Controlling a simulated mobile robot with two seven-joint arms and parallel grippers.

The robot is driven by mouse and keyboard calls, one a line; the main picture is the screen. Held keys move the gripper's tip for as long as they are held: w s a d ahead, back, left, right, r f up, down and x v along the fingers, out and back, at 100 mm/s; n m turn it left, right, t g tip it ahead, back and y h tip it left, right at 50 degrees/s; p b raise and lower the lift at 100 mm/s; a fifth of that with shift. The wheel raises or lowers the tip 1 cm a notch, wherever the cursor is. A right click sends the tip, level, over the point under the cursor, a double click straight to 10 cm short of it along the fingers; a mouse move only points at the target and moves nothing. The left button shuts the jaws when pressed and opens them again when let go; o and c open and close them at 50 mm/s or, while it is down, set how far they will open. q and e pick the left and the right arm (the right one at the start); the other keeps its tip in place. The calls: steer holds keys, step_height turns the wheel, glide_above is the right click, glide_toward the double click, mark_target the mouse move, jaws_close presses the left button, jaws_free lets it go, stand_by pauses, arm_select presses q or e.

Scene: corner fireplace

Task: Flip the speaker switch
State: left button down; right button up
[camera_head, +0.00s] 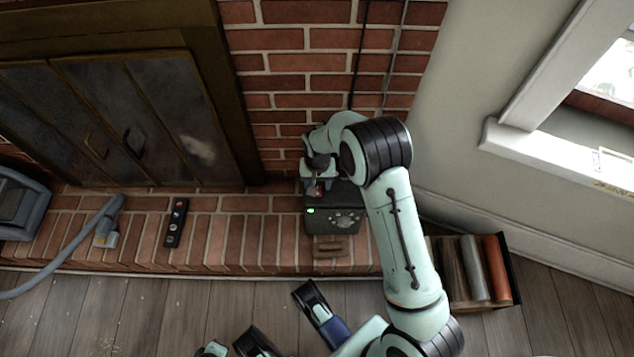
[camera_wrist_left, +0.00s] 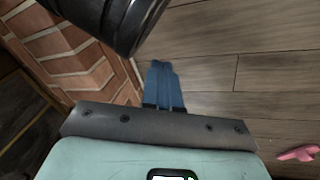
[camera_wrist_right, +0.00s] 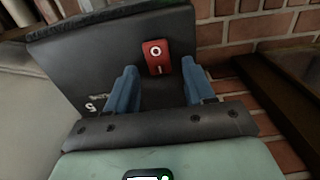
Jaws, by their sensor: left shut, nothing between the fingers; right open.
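The speaker (camera_head: 335,222) is a dark box with a lit green light on the brick hearth ledge. Its red rocker switch (camera_wrist_right: 156,57), marked O and I, shows on the dark panel in the right wrist view. My right gripper (camera_wrist_right: 158,78) is open, with a blue finger on each side of the switch's lower part; I cannot tell if they touch the panel. In the head view this gripper (camera_head: 319,187) is at the speaker's back edge. My left gripper (camera_wrist_left: 165,66) is shut and empty over the wooden floor, its blue fingers together.
A dark remote (camera_head: 176,223) and a grey hose nozzle (camera_head: 107,236) lie on the hearth (camera_head: 232,232) left of the speaker. A box of rolls (camera_head: 510,265) stands at right. Brick wall (camera_head: 300,60) rises behind.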

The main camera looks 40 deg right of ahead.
jaws_close()
steer(key=shift+s+a+r+t+h+p, duration=0.25)
steer(key=shift+t+h+p, duration=0.2)
steer(key=shift+p, duration=0.6)
steer(key=shift+s+a+t+h+p, duration=0.2)
steer(key=shift+t+h+p, duration=0.4)
steer(key=shift+p, duration=0.4)
arm_select(q)
steer(key=s+d+r+g, duration=0.1)
steer(key=s+d+r, duration=0.2)
steer(key=r, duration=0.2)
steer(key=shift+s+r+h, duration=0.3)
steer(key=shift+r+h, duration=0.1)
arm_select(e)
steer(key=shift+d+f+t, duration=0.1)
steer(key=shift+t, duration=0.35)
arm_select(q)
steer(key=shift+d, duration=0.1)
arm_select(e)
jaws_free()
